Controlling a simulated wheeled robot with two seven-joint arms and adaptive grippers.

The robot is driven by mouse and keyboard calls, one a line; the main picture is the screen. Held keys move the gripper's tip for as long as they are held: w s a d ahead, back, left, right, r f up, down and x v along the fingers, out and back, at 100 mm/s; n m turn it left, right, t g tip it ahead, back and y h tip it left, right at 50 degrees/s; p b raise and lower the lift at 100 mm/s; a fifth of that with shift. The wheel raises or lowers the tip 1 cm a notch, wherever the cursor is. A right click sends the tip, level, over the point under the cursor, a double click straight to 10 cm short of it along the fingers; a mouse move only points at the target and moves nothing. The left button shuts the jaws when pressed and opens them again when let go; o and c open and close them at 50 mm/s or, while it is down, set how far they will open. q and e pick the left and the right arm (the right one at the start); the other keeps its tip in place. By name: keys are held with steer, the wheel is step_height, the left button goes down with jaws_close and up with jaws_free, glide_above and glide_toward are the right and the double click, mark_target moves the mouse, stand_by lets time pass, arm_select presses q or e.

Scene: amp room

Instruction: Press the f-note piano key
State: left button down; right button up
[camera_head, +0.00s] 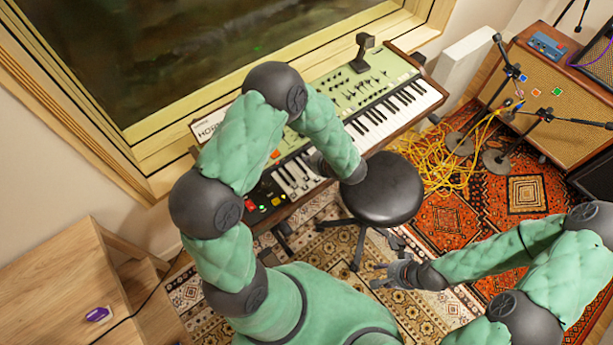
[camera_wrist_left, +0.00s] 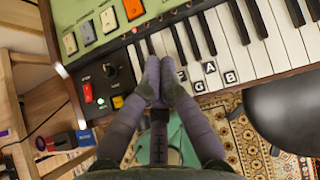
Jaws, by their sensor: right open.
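The piano keyboard (camera_head: 375,122) has white and black keys and runs diagonally below the window in the head view. In the left wrist view its keys (camera_wrist_left: 258,50) fill the upper right. Small black letter tags lie on some white keys; G (camera_wrist_left: 198,86), A (camera_wrist_left: 209,67) and B (camera_wrist_left: 230,78) are legible, and another tag (camera_wrist_left: 182,75) sits just right of my fingers. My left gripper (camera_wrist_left: 158,70) is shut, its tips together over the keys' left end; contact cannot be told. The keys beneath are hidden. My right gripper (camera_head: 384,274) is open and empty, away from the keyboard.
A round black stool (camera_head: 384,190) stands before the keyboard. A knob (camera_wrist_left: 110,70) and coloured buttons border the keys' left end. Yellow cables (camera_head: 440,165), stands and an amplifier (camera_head: 560,100) are at right. A wooden desk (camera_head: 60,275) is at left.

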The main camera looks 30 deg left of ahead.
arm_select(q)
steer(key=shift+f, duration=0.2)
steer(key=b, duration=0.5)
glide_above(309, 179)
step_height(309, 179, down, 7)
steer(key=shift+f, duration=0.15)
steer(key=shift+f+b, duration=0.6)
steer(key=shift+b, duration=0.1)
stand_by(0.8)
steer(key=shift+f+b, duration=0.4)
steer(key=shift+b, duration=0.05)
steer(key=shift+f+b, duration=0.65)
stand_by(0.9)
steer(key=shift+r, duration=0.1)
steer(key=shift+r+p, duration=0.7)
steer(key=shift+r, duration=0.3)
